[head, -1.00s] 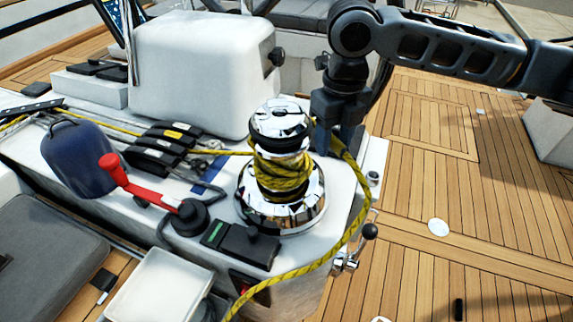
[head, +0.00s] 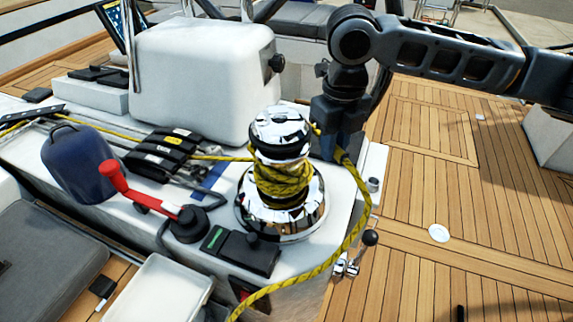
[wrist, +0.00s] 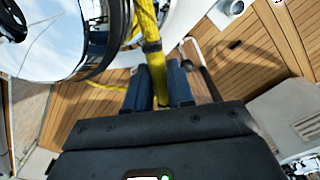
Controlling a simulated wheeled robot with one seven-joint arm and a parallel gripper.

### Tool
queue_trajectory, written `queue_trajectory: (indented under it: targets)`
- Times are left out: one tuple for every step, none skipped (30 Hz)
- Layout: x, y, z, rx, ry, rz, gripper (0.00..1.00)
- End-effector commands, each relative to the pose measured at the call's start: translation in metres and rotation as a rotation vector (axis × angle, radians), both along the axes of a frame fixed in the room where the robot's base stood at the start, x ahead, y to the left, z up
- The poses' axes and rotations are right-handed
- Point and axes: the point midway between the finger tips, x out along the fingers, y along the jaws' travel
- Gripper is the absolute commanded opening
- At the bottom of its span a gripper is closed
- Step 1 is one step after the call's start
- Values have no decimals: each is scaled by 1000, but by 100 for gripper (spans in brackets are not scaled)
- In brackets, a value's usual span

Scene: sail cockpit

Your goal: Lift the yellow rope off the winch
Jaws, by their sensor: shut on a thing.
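The chrome winch (head: 281,212) stands on the white console, with the yellow rope (head: 282,180) wrapped around its drum in several turns. The winch's shiny top (wrist: 50,35) also shows large in the wrist view. My gripper (head: 335,148) is just right of the winch head, pointing down. In the wrist view, my gripper's two blue fingers (wrist: 160,85) are shut on the yellow rope (wrist: 150,45), which passes between them. From my gripper the rope hangs down in a slack curve past the console's right edge towards the bottom of the head view.
A red-handled lever (head: 150,202), black rope clutches (head: 163,150) and a blue bag-like object (head: 78,165) lie left of the winch. A white box-shaped housing (head: 195,80) stands behind. A small chrome lever with a black knob (head: 369,238) is on the console's side. Open teak deck (head: 470,230) lies right.

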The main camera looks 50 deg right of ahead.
Motion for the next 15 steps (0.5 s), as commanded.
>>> queue_trajectory:
  targets:
    - [0, 0, 0, 0, 0, 0, 0]
    - [0, 0, 0, 0, 0, 0, 0]
    - [0, 0, 0, 0, 0, 0, 0]
    - [0, 0, 0, 0, -1, 0, 0]
    - [0, 0, 0, 0, -1, 0, 0]
    - [0, 0, 0, 0, -1, 0, 0]
    - [0, 0, 1, 0, -1, 0, 0]
    - [0, 0, 2, 0, -1, 0, 0]
    - [0, 0, 3, 0, -1, 0, 0]
    - [0, 0, 4, 0, -1, 0, 0]
    - [0, 0, 5, 0, -1, 0, 0]
    - [0, 0, 7, 0, -1, 0, 0]
    - [0, 0, 8, 0, -1, 0, 0]
    - [0, 0, 10, 0, -1, 0, 0]
    - [0, 0, 12, 0, -1, 0, 0]
